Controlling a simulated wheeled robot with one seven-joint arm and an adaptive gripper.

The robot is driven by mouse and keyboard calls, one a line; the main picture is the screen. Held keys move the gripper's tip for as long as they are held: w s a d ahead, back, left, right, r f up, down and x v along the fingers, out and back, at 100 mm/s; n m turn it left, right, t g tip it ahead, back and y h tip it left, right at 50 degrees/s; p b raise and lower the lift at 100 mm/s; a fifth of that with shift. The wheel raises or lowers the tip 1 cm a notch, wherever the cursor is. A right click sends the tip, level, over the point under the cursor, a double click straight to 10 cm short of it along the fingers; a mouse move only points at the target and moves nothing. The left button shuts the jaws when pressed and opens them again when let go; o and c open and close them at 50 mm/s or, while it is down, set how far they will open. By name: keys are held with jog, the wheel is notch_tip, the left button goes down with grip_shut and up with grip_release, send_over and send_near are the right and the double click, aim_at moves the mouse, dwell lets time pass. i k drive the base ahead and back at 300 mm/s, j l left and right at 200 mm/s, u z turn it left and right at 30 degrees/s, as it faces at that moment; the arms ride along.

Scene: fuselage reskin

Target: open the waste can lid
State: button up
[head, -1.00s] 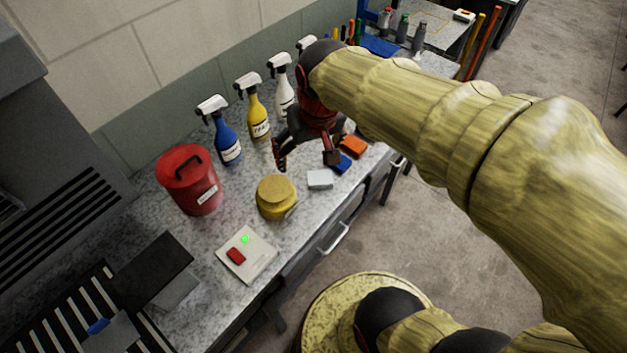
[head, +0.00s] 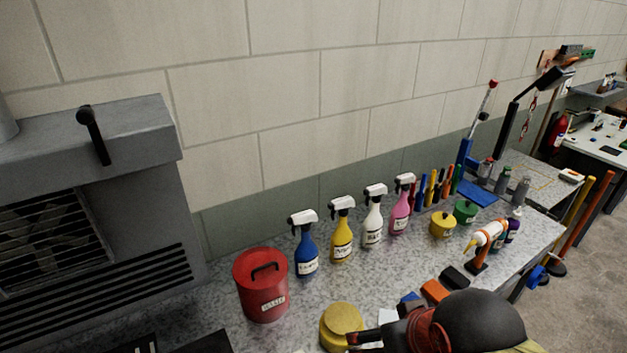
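The red waste can (head: 262,292) stands upright on the speckled counter at the left, next to the grey machine. Its lid (head: 262,264) is on and closed, with a dark arched handle on top. A white label is on its front. My gripper (head: 372,338) is at the bottom edge of the view, to the right of the can and apart from it. Its dark wrist hides part of the counter. The fingers are mostly cut off or hidden, so their opening does not show.
Spray bottles, blue (head: 306,252), yellow (head: 342,238), white (head: 373,225) and pink (head: 400,212), stand in a row right of the can. A yellow round container (head: 341,322) sits between can and gripper. The grey machine (head: 95,200) borders the can's left. Small blocks lie near my wrist.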

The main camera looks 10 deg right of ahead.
aim_at(260, 268)
jog(key=j+u, duration=0.25)
jog(key=j, duration=0.15)
jog(key=i+j+u, duration=0.1)
jog(key=j+u, duration=0.15)
jog(key=i+j+u, duration=0.1)
jog(key=j+u, duration=0.2)
jog(key=j, duration=0.15)
